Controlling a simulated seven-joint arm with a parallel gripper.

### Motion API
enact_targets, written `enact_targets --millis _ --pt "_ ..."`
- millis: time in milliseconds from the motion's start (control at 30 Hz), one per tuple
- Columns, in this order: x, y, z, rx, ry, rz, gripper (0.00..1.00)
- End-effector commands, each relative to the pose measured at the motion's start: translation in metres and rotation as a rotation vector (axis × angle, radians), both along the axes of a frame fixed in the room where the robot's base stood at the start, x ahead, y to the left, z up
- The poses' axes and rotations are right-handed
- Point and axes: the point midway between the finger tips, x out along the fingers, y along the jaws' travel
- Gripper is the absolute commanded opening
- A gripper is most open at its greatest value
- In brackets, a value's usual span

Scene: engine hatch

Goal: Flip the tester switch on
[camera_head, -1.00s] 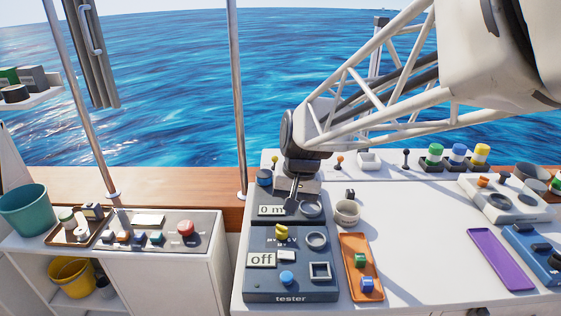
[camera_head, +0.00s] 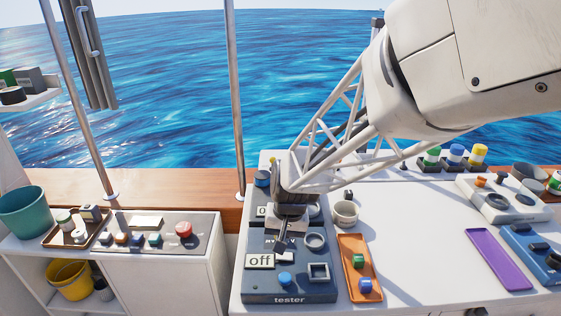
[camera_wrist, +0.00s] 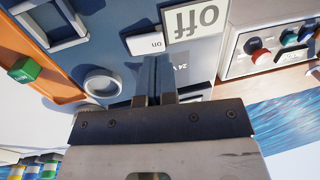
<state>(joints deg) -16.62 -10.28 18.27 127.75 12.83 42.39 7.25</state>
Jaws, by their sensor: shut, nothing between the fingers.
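The dark grey-blue tester panel (camera_head: 290,297) sits at the front left of the white counter. Its display (camera_head: 260,261) reads "off". A small white rocker switch (camera_wrist: 143,43) marked "on" shows beside the upside-down display (camera_wrist: 195,20) in the wrist view; in the head view my gripper partly covers it. My gripper (camera_head: 281,248) is shut and empty, pointing down over the panel. In the wrist view its fingertips (camera_wrist: 160,62) appear just beside the switch; I cannot tell if they touch it. The yellow knob is hidden behind my gripper.
The panel also carries a blue button (camera_head: 286,279), a round ring (camera_head: 315,241) and a square frame (camera_head: 319,272). An orange tray (camera_head: 351,245) with green and blue blocks lies to its right. A grey cup (camera_head: 345,213) stands behind that tray. The counter's middle is clear.

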Motion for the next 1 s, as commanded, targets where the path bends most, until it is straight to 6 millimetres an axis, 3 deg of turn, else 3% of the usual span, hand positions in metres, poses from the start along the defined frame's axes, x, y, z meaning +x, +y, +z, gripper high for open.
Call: enact_targets --millis 300,1000 --pt "0.000 0.005 -0.029 0.000 0.000 0.000 0.00" --pt "0.000 0.007 -0.037 0.000 0.000 0.000 0.00"
